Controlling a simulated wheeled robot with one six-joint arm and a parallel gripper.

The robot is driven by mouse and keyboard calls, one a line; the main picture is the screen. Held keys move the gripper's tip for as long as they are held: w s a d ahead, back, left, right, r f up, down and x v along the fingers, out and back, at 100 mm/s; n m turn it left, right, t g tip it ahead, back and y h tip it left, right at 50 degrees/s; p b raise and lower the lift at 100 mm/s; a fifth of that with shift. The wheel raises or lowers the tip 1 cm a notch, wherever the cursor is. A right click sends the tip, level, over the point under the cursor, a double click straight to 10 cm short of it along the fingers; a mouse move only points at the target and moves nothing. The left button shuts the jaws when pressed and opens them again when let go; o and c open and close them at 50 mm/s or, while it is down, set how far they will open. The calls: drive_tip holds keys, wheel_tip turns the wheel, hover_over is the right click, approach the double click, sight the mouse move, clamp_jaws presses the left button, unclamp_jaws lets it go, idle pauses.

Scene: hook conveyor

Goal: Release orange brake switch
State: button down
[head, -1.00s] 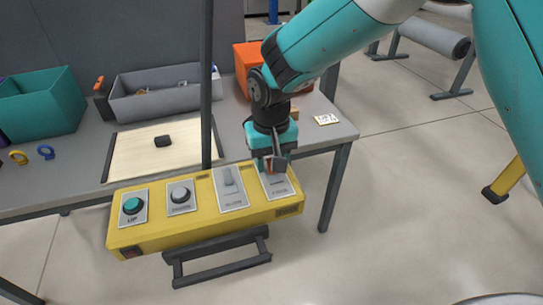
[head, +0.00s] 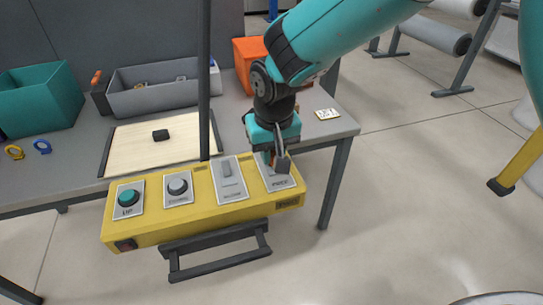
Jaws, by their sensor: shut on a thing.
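A yellow control box (head: 215,215) stands in front of the table with a row of labelled plates. My gripper (head: 279,163) is over the rightmost plate (head: 281,184), pointing down, its fingers shut on the orange brake switch. The plate's label is too blurred to read.
The box also carries a teal button (head: 129,198), a dark knob (head: 178,187) and a grey slider (head: 228,178). A dark post (head: 205,90) rises behind it. The table holds a teal bin (head: 38,103), a grey bin (head: 160,90) and an orange bin (head: 247,58).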

drive_tip(key=t+b, duration=0.2)
drive_tip(key=b, duration=0.1)
drive_tip(key=s+t+y+b, duration=0.1)
drive_tip(key=b, duration=0.3)
drive_tip(key=t+b, duration=0.2)
drive_tip(key=b, duration=0.2)
drive_tip(key=shift+s+d+f+t+y, duration=0.2)
drive_tip(key=shift+s+f+t+y, duration=0.1)
drive_tip(key=shift+s+f, duration=0.1)
drive_tip(key=t+b, duration=0.1)
drive_tip(key=b, duration=0.3)
drive_tip(key=shift+s+d+r+t+y, duration=0.1)
drive_tip(key=shift+s+t+y, duration=0.2)
drive_tip(key=shift+t, duration=0.1)
drive_tip(key=shift+b, duration=0.4)
drive_tip(key=shift+r+t, duration=0.2)
drive_tip(key=shift+t, duration=0.1)
drive_tip(key=c, duration=1)
unclamp_jaws()
drive_tip(key=shift+s, duration=0.1)
drive_tip(key=shift+c, duration=0.2)
drive_tip(key=v, duration=1.7)
drive_tip(key=shift+d, duration=0.2)
